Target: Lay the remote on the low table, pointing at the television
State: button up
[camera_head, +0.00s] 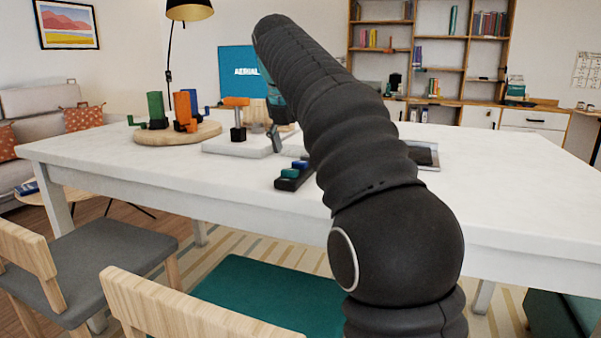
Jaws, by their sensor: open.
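My black arm rises across the middle of the view and reaches over the white table. My gripper (275,122) shows only in part beyond the arm, above the table; its jaws are open, and most of it is hidden. I cannot make out a remote for certain; the arm hides part of the tabletop. The television (238,72), with a teal screen reading "AERIAL", stands at the back, partly behind the arm. A low wooden table (88,203) is at the far left by the sofa, partly hidden by the white table and a chair.
The white table (120,161) holds a round board (150,136) with coloured pieces, a pale base with an orange-topped post (237,115), a dark holder with blue and green blocks (292,177) and a grey tray (425,156). Chairs (90,246) stand along the near side. Its right end is clear.

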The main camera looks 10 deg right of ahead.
aim_at(299, 162)
jog(key=b+x, duration=0.1)
jog(key=x, duration=0.4)
jog(key=shift+f, duration=0.15)
jog(key=c, duration=1.5)
jog(key=shift+w+r+p, duration=0.1)
jog(key=shift+r+p, duration=0.45)
jog(key=shift+r, duration=0.9)
jog(key=shift+s+d+r, duration=0.4)
jog(key=shift+d+r, duration=0.95)
jog(key=shift+d, duration=0.55)
jog(key=shift+s+d+r, duration=0.45)
jog(key=shift+d+r, duration=0.9)
jog(key=shift+d, duration=0.6)
jog(key=shift+s+d+r, duration=0.4)
jog(key=shift+d+r, duration=0.95)
jog(key=shift+d, duration=0.55)
